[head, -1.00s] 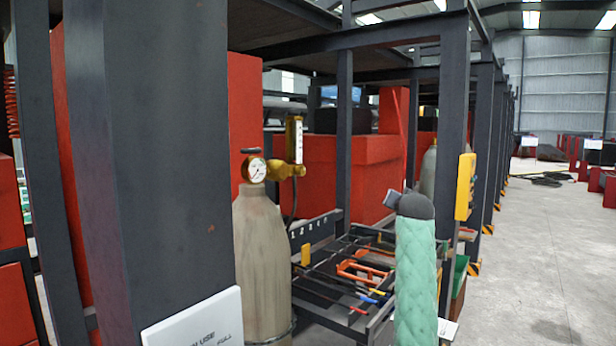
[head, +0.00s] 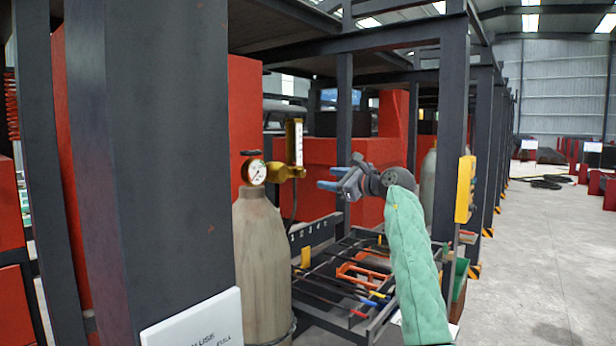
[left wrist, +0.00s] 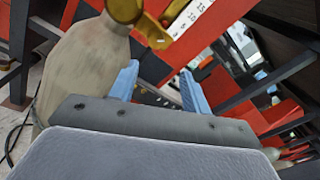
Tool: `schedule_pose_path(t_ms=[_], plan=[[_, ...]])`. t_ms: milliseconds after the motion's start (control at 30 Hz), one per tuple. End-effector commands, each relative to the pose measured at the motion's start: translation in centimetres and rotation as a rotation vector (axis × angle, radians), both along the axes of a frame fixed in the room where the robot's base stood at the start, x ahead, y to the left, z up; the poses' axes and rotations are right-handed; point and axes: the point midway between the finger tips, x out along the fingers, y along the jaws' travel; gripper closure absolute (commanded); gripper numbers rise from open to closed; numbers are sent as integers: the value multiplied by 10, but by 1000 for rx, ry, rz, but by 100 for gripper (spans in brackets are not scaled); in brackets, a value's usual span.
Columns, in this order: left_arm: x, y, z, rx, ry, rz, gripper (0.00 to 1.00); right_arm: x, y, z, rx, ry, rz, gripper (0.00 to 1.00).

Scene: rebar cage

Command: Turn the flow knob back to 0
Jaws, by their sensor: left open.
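A brass regulator (head: 280,173) with a round white gauge (head: 255,172) sits on top of a grey gas cylinder (head: 262,260). An upright flow tube (head: 294,142) with a white scale rises at its right end. The flow knob cannot be told apart from the brass body, and its setting is unreadable. My left gripper (head: 330,179) is open and empty, right of the regulator and apart from it, its blue fingers pointing left. In the left wrist view, the open fingers (left wrist: 159,75) show below the brass fitting (left wrist: 152,30) and scale (left wrist: 192,14). My right gripper is not in view.
A thick dark post (head: 150,170) stands left of the cylinder, with a white sign (head: 195,322) low on it. A rack of tools (head: 350,285) lies below my left gripper. A thinner post (head: 344,130) stands behind the gripper. Open floor is at the right.

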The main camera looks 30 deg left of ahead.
Motion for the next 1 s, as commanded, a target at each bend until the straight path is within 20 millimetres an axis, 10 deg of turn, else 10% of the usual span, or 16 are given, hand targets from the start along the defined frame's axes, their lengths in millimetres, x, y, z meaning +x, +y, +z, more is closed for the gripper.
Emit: schedule_pose_path(t_ms=[400,1000], plan=[[-11,2,4,115,613,53,52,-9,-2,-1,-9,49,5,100],[-6,48,6,124,672,51,52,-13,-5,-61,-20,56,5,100]])
